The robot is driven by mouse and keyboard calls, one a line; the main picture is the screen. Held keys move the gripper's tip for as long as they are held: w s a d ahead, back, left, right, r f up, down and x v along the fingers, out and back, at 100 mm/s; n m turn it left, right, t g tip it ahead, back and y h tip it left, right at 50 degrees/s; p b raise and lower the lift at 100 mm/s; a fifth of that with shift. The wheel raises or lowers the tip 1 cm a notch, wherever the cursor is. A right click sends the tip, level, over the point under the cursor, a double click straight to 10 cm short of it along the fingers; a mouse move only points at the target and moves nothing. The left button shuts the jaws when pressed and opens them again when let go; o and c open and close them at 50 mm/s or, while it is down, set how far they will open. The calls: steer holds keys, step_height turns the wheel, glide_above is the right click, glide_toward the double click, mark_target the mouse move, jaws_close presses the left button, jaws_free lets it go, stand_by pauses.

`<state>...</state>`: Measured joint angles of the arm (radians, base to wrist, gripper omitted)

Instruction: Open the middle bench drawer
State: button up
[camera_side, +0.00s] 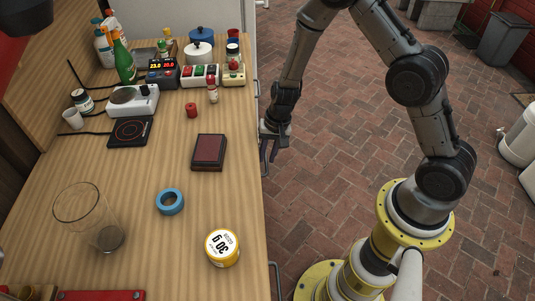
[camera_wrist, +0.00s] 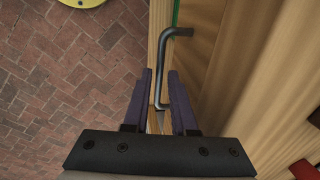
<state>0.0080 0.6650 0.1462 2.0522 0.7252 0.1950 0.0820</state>
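The wooden bench (camera_side: 150,190) has its drawer side along its right edge in the side view. A dark bar handle (camera_side: 264,165) there, between two others, appears to belong to the middle drawer. My gripper (camera_side: 270,143) is at this handle, beside the bench edge. In the wrist view the bent handle (camera_wrist: 168,62) stands by a pale wood strip (camera_wrist: 156,30). My gripper's two fingers (camera_wrist: 160,74) are apart, with the handle's near end between them. I see no clear contact. The drawer front is mostly hidden, and I cannot tell whether the drawer is fully shut.
Another handle (camera_side: 273,279) is nearer the camera on the same side. Brick floor (camera_side: 325,190) beside the bench is open.

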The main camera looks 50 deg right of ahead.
jaws_close()
stand_by(1.4)
